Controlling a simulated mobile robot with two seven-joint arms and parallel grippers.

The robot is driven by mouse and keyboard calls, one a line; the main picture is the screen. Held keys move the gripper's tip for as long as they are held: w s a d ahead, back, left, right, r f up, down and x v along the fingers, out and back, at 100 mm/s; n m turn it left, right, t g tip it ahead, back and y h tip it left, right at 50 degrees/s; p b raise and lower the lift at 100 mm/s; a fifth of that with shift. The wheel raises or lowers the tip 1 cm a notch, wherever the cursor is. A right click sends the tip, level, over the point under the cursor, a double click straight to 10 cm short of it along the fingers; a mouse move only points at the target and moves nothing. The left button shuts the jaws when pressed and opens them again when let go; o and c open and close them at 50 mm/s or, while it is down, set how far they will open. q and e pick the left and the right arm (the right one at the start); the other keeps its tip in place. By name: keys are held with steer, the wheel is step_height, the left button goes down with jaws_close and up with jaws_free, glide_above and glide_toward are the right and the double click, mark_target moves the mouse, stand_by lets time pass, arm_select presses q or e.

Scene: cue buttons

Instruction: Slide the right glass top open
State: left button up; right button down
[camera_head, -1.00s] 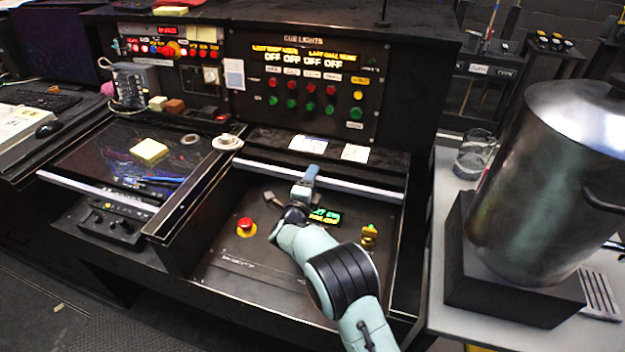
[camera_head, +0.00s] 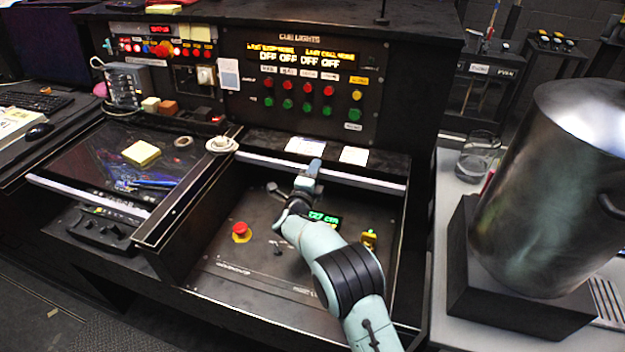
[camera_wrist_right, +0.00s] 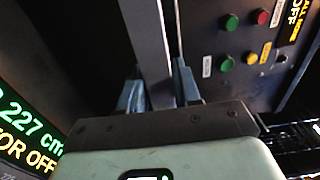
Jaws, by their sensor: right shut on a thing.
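The right glass top has its pale metal front edge (camera_head: 365,180) at the back of the right desk bay, close to the cue lights panel. The bay in front of it is uncovered. My right gripper (camera_head: 313,168) is at the middle of that edge, its arm reaching over the bay from the front. In the right wrist view, the fingers of my right gripper (camera_wrist_right: 160,88) sit on both sides of the metal edge (camera_wrist_right: 148,45), shut on it. The glass itself is hard to make out. My left gripper is not in view.
The open bay holds a red button (camera_head: 241,232), a green-lit display (camera_head: 324,218) and a yellow switch (camera_head: 369,240). The left glass top (camera_head: 95,160) carries yellow notes (camera_head: 141,153). A large metal pot (camera_head: 550,200) stands on the right, near a glass jar (camera_head: 478,157).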

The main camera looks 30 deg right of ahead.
steer(key=shift+w+d, duration=0.1)
steer(key=c, duration=0.9)
jaws_free()
steer(key=shift+a, duration=0.2)
steer(key=v, duration=1.3)
steer(key=shift+s, duration=0.3)
steer(key=shift+a, duration=0.1)
